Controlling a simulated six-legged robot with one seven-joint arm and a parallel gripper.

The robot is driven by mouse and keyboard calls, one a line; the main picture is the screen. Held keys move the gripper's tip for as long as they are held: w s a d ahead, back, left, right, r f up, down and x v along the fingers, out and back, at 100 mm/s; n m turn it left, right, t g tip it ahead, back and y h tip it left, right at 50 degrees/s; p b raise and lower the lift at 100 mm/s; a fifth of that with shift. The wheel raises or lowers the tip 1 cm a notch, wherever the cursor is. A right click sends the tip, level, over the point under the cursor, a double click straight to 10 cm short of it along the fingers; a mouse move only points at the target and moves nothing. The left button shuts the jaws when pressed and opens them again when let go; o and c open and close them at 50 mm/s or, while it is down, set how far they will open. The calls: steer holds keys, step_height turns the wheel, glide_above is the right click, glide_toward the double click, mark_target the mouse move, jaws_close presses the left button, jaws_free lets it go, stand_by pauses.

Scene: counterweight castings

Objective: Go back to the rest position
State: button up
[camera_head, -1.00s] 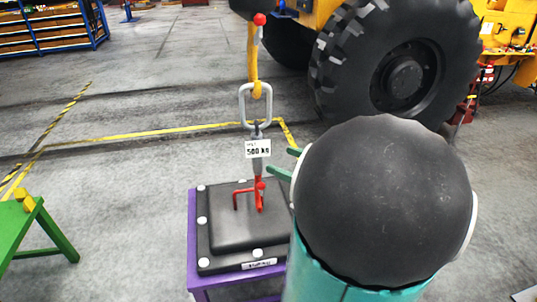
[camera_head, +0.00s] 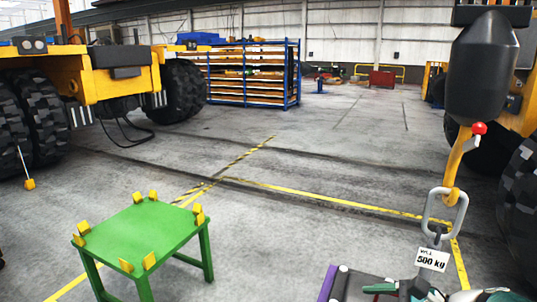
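Part of my arm and gripper (camera_head: 384,289) shows at the bottom right edge. One green finger lies over the dark casting (camera_head: 352,284); the rest is cut off or hidden, so I cannot tell how far it is open. The casting sits on a purple stand (camera_head: 327,284), mostly out of frame. Above it a steel link (camera_head: 440,212) hangs on a yellow hook (camera_head: 455,168) with a red knob, under a black hoist block (camera_head: 483,68). A white "500 kg" tag (camera_head: 432,259) hangs below the link.
A green table (camera_head: 150,232) with several yellow corner blocks stands at the lower left, its top clear. Yellow vehicles with big tyres (camera_head: 183,90) stand at left and right. A blue rack (camera_head: 250,70) stands behind. Open grey floor with yellow lines lies between.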

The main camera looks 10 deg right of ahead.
steer(key=s+a+n+g+h, duration=0.1)
steer(key=a+n+h, duration=0.3)
steer(key=n, duration=0.6)
steer(key=s+a+r+n+g+h, duration=0.1)
steer(key=s+a+n+h, duration=0.1)
steer(key=a+n, duration=0.5)
steer(key=n+h, duration=0.1)
steer(key=n, duration=0.3)
steer(key=shift+s+r+g+h, duration=0.3)
steer(key=shift+g+h, duration=0.1)
stand_by(0.8)
